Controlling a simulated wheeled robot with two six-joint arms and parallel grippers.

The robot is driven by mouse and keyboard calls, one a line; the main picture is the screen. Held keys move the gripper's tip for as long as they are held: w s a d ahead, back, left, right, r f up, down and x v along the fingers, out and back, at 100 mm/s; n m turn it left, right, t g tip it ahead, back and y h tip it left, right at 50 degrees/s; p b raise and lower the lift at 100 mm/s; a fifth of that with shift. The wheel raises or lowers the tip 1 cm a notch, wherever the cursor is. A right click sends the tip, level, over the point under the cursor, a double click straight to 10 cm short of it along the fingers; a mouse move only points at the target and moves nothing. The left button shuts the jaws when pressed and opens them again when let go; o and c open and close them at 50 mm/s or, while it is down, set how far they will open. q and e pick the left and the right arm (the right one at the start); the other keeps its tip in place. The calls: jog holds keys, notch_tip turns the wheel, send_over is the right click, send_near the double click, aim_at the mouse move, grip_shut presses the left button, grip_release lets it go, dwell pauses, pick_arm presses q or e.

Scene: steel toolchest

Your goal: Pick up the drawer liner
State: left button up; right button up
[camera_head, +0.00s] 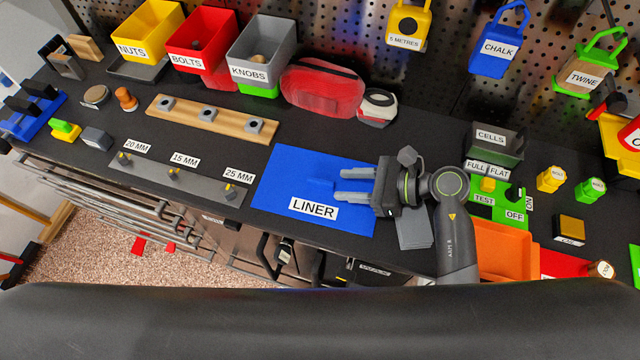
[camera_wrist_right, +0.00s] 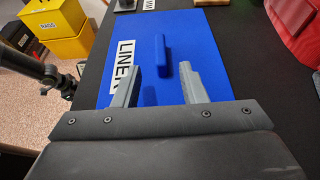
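The drawer liner (camera_head: 290,175) is a flat blue sheet with a white LINER label, lying on the dark bench top. In the right wrist view the liner (camera_wrist_right: 205,45) has a raised blue ridge (camera_wrist_right: 162,60) standing up from it. My right gripper (camera_head: 340,184) is over the liner's right part with its fingers pointing left. In the right wrist view its fingers (camera_wrist_right: 159,70) are apart, with the ridge showing between and beyond them. I cannot tell whether they touch it. My left gripper is not clearly seen.
A grey plate with size labels (camera_head: 150,177) lies left of the liner. A wooden strip with knobs (camera_head: 225,122) and a red pouch (camera_head: 322,85) are behind it. Green trays and an orange bin (camera_head: 505,245) stand to the right. The bench's front edge runs just below the liner.

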aim_at(329, 182)
jog(key=shift+r+b+x, duration=0.15)
jog(key=shift+b+x, duration=0.1)
jog(key=shift+x, duration=1.1)
jog(key=shift+r+b+x, duration=0.2)
jog(key=shift+x, duration=1.15)
jog(key=shift+w, duration=0.1)
grip_shut()
